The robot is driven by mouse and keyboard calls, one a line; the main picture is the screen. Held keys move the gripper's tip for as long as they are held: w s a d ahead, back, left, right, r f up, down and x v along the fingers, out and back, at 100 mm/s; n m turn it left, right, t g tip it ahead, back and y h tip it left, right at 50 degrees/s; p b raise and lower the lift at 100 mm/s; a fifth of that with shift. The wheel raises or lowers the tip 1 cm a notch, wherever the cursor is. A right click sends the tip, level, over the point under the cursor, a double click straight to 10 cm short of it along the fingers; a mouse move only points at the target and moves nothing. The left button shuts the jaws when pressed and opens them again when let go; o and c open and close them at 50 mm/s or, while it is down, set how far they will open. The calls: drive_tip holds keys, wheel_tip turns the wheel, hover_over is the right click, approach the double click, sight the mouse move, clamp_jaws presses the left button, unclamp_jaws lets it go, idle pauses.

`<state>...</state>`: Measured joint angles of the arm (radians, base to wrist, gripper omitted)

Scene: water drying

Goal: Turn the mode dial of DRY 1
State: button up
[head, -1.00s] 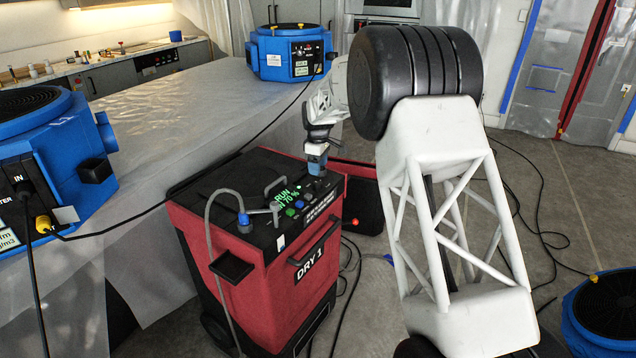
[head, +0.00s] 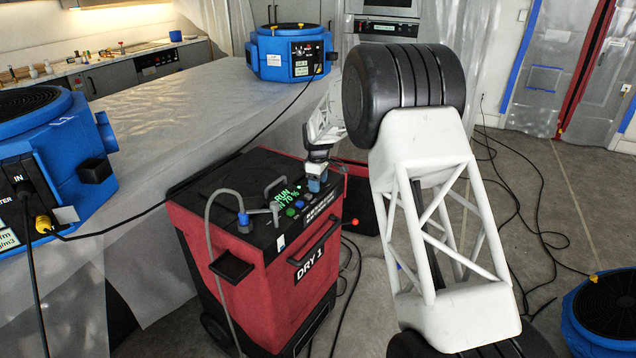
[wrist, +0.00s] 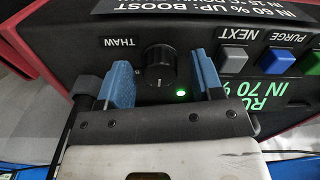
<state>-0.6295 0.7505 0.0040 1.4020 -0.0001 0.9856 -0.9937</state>
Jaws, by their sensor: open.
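The red and black machine DRY 1 (head: 268,262) stands on the floor, its control panel on the dark top. My gripper (wrist: 160,58) is open, with one blue finger on each side of the dial and visible gaps between fingers and dial. Whether the fingertips reach down past the dial's top is unclear. In the head view my gripper (head: 314,181) is over the panel's far right part and hides the dial.
A grey button (wrist: 233,60), a blue button (wrist: 279,62) and a green button lie right of the dial. A lit green lamp (wrist: 181,93) is close by. A grey hose (head: 211,225) loops over the machine's left side. Blue machines (head: 290,55) stand on the covered counter.

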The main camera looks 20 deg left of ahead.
drive_tip(key=c, duration=0.9)
drive_tip(key=shift+r+m, duration=0.1)
drive_tip(key=shift+m, duration=0.3)
drive_tip(key=m, duration=1.1)
drive_tip(key=o, duration=0.9)
